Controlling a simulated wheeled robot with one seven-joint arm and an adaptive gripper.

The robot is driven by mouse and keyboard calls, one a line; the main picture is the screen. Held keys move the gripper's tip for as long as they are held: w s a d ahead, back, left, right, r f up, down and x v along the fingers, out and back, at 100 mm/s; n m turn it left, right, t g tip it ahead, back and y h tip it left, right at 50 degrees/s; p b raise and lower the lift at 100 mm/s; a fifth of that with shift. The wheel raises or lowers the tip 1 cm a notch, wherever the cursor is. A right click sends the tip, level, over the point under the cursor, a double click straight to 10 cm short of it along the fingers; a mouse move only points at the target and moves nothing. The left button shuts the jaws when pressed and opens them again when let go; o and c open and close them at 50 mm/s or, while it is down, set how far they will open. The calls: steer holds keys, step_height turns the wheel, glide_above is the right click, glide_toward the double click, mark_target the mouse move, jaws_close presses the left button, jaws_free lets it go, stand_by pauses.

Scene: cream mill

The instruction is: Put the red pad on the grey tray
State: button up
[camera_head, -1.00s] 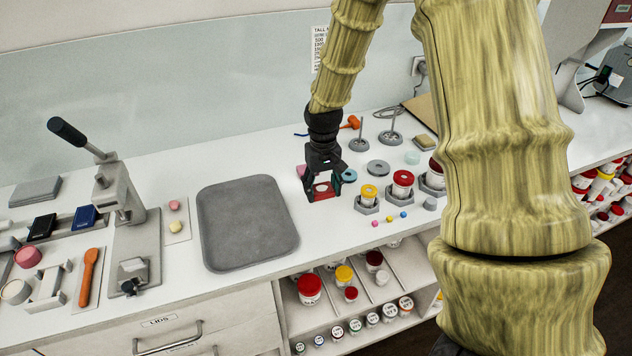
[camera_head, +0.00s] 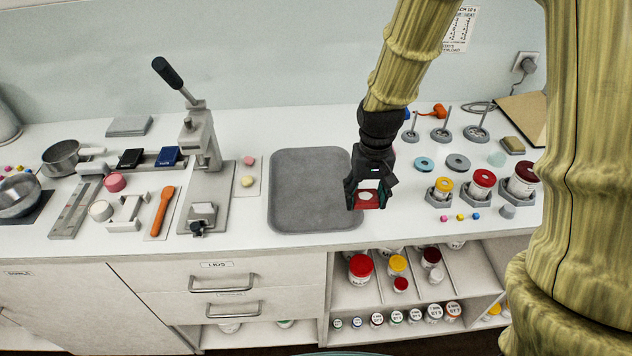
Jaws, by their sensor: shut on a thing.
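The grey tray (camera_head: 308,190) lies flat and empty on the white counter in the middle of the head view. My gripper (camera_head: 369,200) is at the tray's right edge in the picture, pointing down. It is shut on the red pad (camera_head: 369,204), which shows as a red piece with a pale patch between the fingers. The fingers hide part of the pad. I cannot tell exactly how high the pad is above the counter.
A lever press (camera_head: 203,160) stands left of the tray, with a card of pink and yellow pieces (camera_head: 248,172) between them. Lidded jars (camera_head: 481,185) and rings (camera_head: 424,164) stand to the right. Open shelves with jars (camera_head: 361,268) are below the counter.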

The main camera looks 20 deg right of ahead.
steer(key=s+a+p, duration=0.1)
steer(key=s+a, duration=0.1)
steer(key=a, duration=0.5)
steer(key=s+a, duration=0.3)
steer(key=a, duration=0.4)
steer(key=p, duration=0.5)
glide_above(314, 197)
step_height(314, 197, down, 2)
steer(key=shift+s+f+p, duration=0.15)
steer(key=shift+f+p, duration=0.6)
steer(key=shift+p, duration=0.05)
steer(key=shift+f+p, duration=0.35)
steer(key=shift+f, duration=0.65)
steer(key=shift+f, duration=0.15)
steer(key=o, duration=0.7)
steer(key=shift+a+r+b, duration=0.1)
steer(key=shift+r+b, duration=2.05)
steer(key=shift+r, duration=4)
